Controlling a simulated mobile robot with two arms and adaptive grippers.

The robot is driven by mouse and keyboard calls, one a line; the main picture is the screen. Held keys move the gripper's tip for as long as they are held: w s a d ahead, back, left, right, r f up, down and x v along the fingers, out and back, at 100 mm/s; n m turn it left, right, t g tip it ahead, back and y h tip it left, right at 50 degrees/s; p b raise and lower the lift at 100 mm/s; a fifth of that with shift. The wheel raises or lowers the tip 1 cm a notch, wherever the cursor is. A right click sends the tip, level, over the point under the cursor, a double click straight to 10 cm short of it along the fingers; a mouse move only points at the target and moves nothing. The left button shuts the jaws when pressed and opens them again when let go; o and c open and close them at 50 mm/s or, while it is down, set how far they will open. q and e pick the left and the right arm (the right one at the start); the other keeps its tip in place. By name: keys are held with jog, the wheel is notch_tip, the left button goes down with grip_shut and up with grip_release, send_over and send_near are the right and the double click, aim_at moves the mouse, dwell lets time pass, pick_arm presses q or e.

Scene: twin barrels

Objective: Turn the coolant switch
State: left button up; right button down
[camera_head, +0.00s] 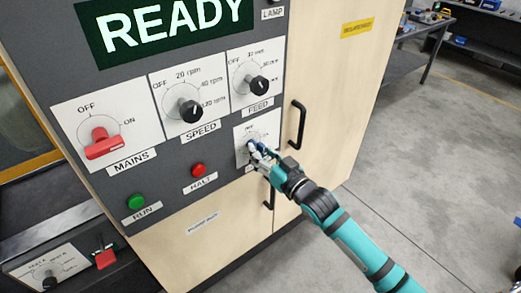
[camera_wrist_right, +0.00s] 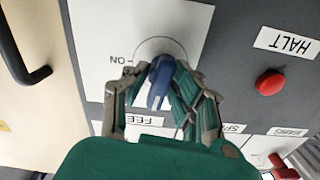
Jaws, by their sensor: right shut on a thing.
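The coolant switch is a small blue knob (camera_head: 260,146) on a white plate at the lower right of the grey control panel, partly hidden by my right gripper. In the right wrist view the blue knob (camera_wrist_right: 161,80) sits between the fingers, with an upside-down "ON" mark to its left. My right gripper (camera_head: 257,153) is shut on the knob, its arm coming in from the lower right. The fingers also show in the right wrist view (camera_wrist_right: 160,98). The knob's exact pointing direction is hard to tell. My left gripper is not in view.
The red mains switch (camera_head: 102,145), speed knob (camera_head: 189,110) and feed knob (camera_head: 259,84) sit on the panel. The red halt button (camera_head: 198,170) and green run button (camera_head: 136,202) are to the left. A black door handle (camera_head: 298,124) stands close right of the gripper.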

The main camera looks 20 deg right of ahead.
jog(key=shift+n, duration=1)
jog(key=c, duration=1.3)
grip_release()
jog(key=v, duration=1.2)
